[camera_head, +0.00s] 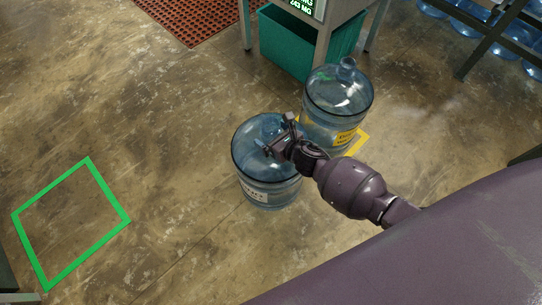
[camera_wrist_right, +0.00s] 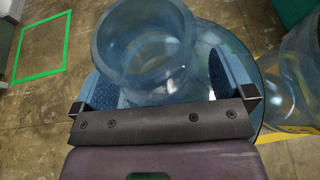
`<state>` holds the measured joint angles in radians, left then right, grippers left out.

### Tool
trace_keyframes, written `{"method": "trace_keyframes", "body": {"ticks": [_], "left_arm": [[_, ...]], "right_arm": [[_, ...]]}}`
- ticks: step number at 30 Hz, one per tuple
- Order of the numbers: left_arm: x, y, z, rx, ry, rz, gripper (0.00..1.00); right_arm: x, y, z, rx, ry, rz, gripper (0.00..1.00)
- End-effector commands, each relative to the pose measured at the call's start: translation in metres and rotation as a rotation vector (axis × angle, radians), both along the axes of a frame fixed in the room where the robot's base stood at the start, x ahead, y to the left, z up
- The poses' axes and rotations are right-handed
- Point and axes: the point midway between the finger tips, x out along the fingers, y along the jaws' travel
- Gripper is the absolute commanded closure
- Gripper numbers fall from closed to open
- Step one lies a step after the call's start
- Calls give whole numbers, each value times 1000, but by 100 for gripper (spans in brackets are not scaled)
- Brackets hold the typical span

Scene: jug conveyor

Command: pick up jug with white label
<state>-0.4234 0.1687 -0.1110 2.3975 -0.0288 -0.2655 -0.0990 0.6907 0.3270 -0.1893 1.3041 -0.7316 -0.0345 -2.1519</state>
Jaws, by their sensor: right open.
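The jug with the white label (camera_head: 268,190) stands upright on the floor in the middle of the head view. Its label is low on the near side. My right gripper (camera_head: 277,136) is over its top, at the neck. In the right wrist view the jug's neck (camera_wrist_right: 145,45) lies between the two open fingers of the gripper (camera_wrist_right: 160,82); I cannot tell whether they touch it. A second jug with a yellow label (camera_head: 338,98) stands just behind and to the right, and its side (camera_wrist_right: 302,70) shows at the right of the wrist view. My left gripper is not in view.
A green square outline (camera_head: 108,190) is on the floor at left, with clear floor between it and the jugs. A yellow outline (camera_head: 357,142) lies by the second jug. A teal bin (camera_head: 285,45) under a table and a red mat (camera_head: 187,17) are behind.

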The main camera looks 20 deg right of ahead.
Motion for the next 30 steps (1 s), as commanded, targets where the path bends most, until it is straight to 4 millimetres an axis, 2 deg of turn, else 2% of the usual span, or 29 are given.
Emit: {"method": "trace_keyframes", "body": {"ticks": [8, 27, 28, 30], "left_arm": [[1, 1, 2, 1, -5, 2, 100], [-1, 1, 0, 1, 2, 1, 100], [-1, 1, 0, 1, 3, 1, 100], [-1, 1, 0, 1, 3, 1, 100]], "right_arm": [[1, 1, 1, 1, -2, 0, 0], [0, 1, 0, -1, -1, 0, 96], [0, 1, 0, -1, -1, 0, 100], [1, 1, 2, 1, -5, 1, 100]]}}
